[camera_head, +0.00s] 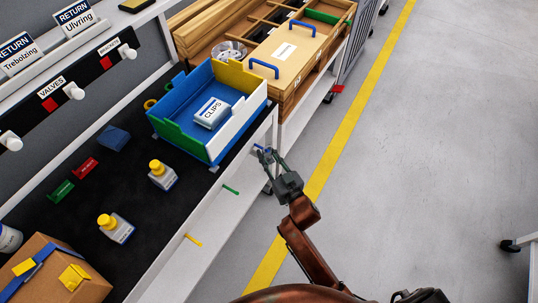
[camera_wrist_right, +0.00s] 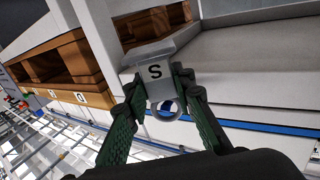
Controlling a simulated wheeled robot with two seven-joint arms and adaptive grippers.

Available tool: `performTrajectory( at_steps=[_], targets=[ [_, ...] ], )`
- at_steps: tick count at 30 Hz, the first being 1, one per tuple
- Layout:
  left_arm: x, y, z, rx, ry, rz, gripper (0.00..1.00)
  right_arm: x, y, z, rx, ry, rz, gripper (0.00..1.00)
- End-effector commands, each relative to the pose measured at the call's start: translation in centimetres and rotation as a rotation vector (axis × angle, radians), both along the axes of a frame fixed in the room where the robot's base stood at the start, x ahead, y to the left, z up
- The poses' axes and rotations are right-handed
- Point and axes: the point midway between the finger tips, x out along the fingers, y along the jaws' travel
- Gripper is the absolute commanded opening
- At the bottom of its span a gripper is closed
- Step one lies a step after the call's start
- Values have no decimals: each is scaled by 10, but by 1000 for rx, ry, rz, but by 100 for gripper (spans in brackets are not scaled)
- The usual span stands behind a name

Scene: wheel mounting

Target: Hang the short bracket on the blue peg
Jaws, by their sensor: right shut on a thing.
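My right gripper (camera_head: 271,158) is at the front of the white bench, near its right end. In the right wrist view it is shut on the short bracket (camera_wrist_right: 154,72), a grey piece marked "S" with a ring at its lower end, held between the fingers. In the head view the bracket is too small to make out clearly. The blue peg (camera_head: 258,147) sticks out of the bench front right by the fingertips; I cannot tell whether the bracket touches it. My left gripper is not in view.
A green peg (camera_head: 230,189) and a yellow peg (camera_head: 194,240) stick out of the bench front nearer me. A blue, green, white and yellow bin (camera_head: 235,135) stands on the bench above.

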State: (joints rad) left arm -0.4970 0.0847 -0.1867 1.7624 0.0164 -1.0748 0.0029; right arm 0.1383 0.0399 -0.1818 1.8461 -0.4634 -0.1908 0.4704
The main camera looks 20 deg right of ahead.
Motion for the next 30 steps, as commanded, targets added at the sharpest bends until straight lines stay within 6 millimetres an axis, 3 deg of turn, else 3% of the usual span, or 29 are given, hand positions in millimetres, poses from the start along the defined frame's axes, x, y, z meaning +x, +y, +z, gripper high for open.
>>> performTrajectory(
  at_steps=[16,30],
  targets=[
    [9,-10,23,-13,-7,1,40,15,12,-7,1,-1,0,0],
    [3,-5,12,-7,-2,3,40,17,13,-10,0,-1,0,0]
  ],
)
